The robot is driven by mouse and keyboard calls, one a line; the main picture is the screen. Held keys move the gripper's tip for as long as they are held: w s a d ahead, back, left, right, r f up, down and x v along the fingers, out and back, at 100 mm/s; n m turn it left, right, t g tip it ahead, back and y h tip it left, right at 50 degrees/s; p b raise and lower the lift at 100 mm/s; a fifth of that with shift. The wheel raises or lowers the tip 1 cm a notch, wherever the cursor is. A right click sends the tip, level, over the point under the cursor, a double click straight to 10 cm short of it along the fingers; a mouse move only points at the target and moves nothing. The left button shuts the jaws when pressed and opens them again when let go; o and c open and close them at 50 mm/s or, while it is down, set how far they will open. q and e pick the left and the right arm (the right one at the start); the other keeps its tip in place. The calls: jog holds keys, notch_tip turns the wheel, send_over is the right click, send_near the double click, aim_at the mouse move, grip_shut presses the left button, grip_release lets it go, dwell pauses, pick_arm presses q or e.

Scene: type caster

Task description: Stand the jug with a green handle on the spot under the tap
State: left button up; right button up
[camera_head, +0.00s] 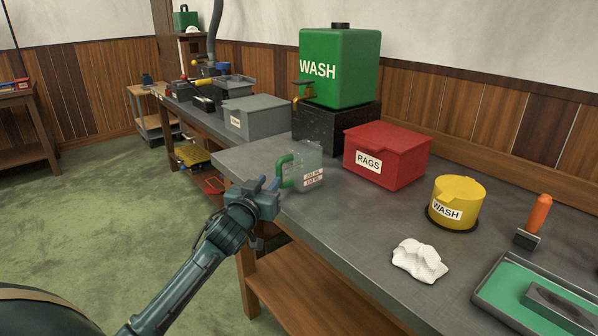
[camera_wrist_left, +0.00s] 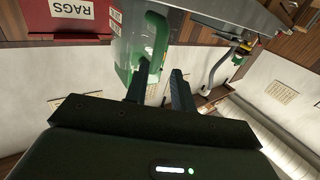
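The clear jug (camera_head: 309,172) with a green handle (camera_head: 284,171) and a printed label stands upright on the grey bench near its left edge. Its handle faces my left gripper (camera_head: 267,184). The gripper is open and empty, just left of the handle. In the left wrist view the two fingers (camera_wrist_left: 163,76) are apart, with the green handle (camera_wrist_left: 156,38) just beyond their tips; whether one touches it I cannot tell. I cannot make out a marked spot under the tap.
A red RAGS box (camera_head: 388,155) stands right of the jug, also seen in the left wrist view (camera_wrist_left: 68,18). A yellow WASH tub (camera_head: 457,200), a white cloth (camera_head: 419,260) and a green-lined tray (camera_head: 540,297) lie further right. A grey box (camera_head: 257,117) stands behind left.

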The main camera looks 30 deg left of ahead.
aim_at(277, 171)
pick_arm(q)
jog(key=shift+w+a+r, duration=0.1)
jog(key=shift+w+a, duration=0.05)
jog(key=shift+w, duration=1)
jog(key=shift+w+a+r, duration=0.1)
jog(key=shift+w+a, duration=0.1)
jog(key=shift+w, duration=0.95)
jog(key=shift+w+a, duration=0.15)
jog(key=shift+w, duration=1)
grip_shut()
